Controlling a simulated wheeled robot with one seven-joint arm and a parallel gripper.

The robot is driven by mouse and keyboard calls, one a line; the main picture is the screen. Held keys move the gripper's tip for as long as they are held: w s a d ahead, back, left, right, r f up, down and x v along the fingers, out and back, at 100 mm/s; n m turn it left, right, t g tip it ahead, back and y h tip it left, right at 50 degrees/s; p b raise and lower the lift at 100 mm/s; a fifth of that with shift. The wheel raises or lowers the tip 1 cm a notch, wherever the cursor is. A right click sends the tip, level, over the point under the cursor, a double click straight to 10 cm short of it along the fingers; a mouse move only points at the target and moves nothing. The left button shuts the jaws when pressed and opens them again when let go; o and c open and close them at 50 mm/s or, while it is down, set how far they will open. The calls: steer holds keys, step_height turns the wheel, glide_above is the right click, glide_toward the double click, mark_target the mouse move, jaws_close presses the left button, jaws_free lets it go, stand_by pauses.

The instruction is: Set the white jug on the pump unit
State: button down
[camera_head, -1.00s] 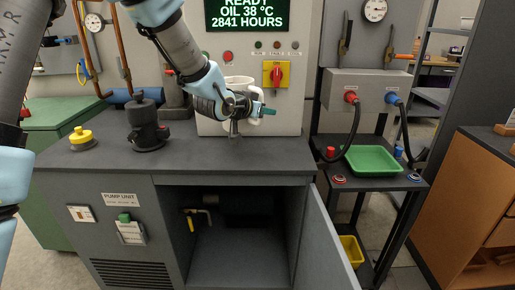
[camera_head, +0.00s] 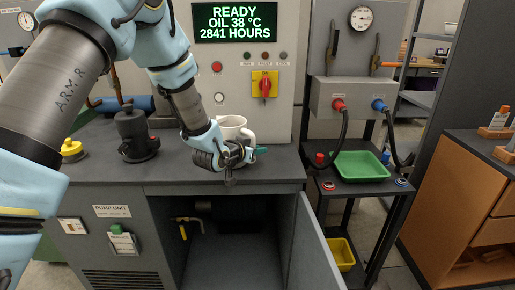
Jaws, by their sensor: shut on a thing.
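The white jug (camera_head: 232,124) is upright at the back of the pump unit (camera_head: 277,160), just behind my gripper. My gripper (camera_head: 234,172) is at the front side of the jug, low over the dark top, and looks shut on the jug's handle. My wrist hides the jug's lower part, so I cannot tell whether its base touches the top. The pump unit is a dark cabinet with a flat top and an open door at the front right.
A black filler fitting (camera_head: 134,135) and a yellow cap (camera_head: 72,150) stand on the top at left. The control panel (camera_head: 290,80) rises behind. The open door (camera_head: 322,245) sticks out in front. A green tray (camera_head: 360,166) sits on a side stand.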

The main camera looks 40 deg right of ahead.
steer(key=c, duration=0.8)
jaws_free()
steer(key=shift+o, duration=0.2)
steer(key=b+v, duration=0.3)
steer(key=v, duration=0.9)
